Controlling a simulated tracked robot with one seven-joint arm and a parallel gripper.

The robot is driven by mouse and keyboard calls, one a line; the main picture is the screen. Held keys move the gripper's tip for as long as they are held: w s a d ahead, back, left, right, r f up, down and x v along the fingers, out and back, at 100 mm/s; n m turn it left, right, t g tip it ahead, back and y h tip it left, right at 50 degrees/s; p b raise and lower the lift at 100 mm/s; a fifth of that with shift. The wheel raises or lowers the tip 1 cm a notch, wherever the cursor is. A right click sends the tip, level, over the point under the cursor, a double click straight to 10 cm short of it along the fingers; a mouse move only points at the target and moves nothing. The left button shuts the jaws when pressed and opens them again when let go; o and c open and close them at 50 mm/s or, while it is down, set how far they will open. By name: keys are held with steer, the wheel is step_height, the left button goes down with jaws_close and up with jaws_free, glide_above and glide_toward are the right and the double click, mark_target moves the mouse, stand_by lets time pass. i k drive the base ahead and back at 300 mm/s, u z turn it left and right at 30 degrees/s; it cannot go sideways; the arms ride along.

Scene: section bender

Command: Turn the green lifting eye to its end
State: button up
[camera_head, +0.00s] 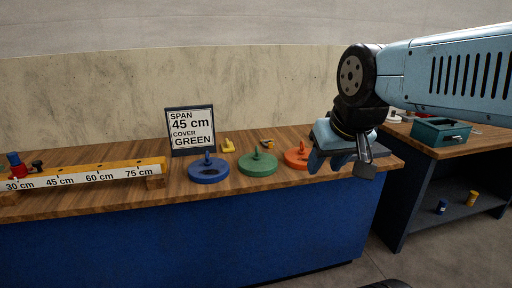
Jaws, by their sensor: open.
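The green cover (258,166) is a round disc lying on the wooden bench top, between a blue and an orange disc. Its green lifting eye (257,153) stands up from the middle; its exact turn angle is too small to tell. My gripper (340,165) is open, pointing down near the bench's front right edge. It is to the right of the orange disc, well apart from the green cover. Nothing shows between its fingers.
A blue cover (209,173) and an orange cover (297,158) flank the green one. A sign (191,127) reads span 45 cm, cover green. A yellow beam (110,172) with span marks lies at left. A teal toolbox (440,132) stands on the right bench.

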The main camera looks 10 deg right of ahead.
mark_target(257, 156)
steer(key=z, duration=0.05)
steer(key=i, duration=0.95)
steer(key=u, duration=0.1)
